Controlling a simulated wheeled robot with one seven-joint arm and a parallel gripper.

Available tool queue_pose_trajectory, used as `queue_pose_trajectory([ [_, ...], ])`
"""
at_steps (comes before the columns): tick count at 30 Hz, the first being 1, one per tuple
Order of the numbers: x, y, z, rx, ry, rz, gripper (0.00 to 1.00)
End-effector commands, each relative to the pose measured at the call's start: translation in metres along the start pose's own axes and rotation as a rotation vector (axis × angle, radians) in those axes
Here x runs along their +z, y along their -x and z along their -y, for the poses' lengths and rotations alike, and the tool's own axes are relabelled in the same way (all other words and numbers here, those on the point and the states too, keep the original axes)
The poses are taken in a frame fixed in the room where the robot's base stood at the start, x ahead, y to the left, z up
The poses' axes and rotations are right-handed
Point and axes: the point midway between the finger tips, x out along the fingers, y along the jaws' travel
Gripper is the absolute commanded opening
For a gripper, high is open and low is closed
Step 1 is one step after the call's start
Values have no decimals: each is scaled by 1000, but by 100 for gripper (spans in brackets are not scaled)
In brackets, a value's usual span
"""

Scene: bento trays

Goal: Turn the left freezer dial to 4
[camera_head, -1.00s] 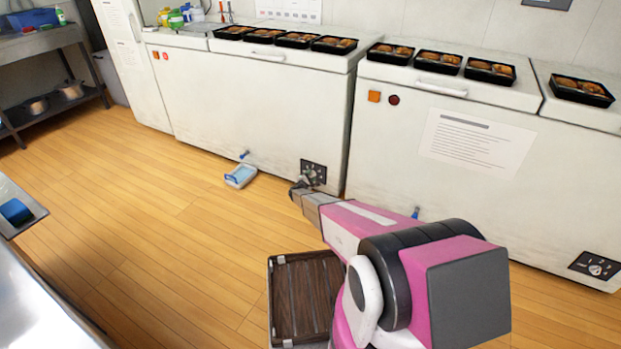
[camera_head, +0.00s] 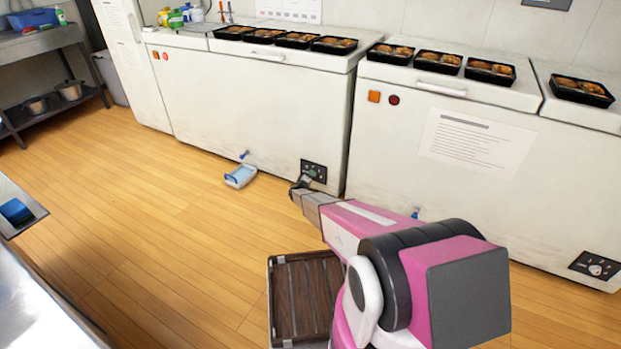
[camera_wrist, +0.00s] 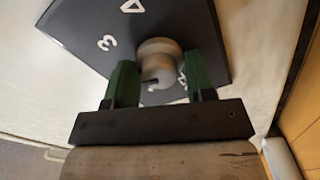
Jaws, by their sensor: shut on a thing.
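The left freezer dial (camera_head: 319,166) is a black plate low on the front of the left chest freezer, near its right edge. In the wrist view its round grey knob (camera_wrist: 158,54) stands between my green fingers. White 4 and 3 marks show on the dial plate (camera_wrist: 75,30), which looks tilted in this view; another mark by the right finger is partly hidden. A small dark mark shows on the knob's near side; which number it points to is unclear. My gripper (camera_wrist: 158,76) is shut on the knob; it also shows in the head view (camera_head: 301,182).
A second dial plate (camera_head: 595,265) is low on the right freezer (camera_head: 540,190). A blue-rimmed tray (camera_head: 241,176) sits on the floor below a blue drain tap. Several black bento trays stand on the freezer lids. The wooden floor at left is clear.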

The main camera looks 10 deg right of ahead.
Motion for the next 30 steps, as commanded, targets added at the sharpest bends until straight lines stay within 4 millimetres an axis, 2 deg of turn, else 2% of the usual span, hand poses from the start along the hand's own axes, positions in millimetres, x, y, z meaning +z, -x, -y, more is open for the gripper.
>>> queue_pose_trajectory([
  [30, 2, 0, 1, 0, -964, 3, 26],
])
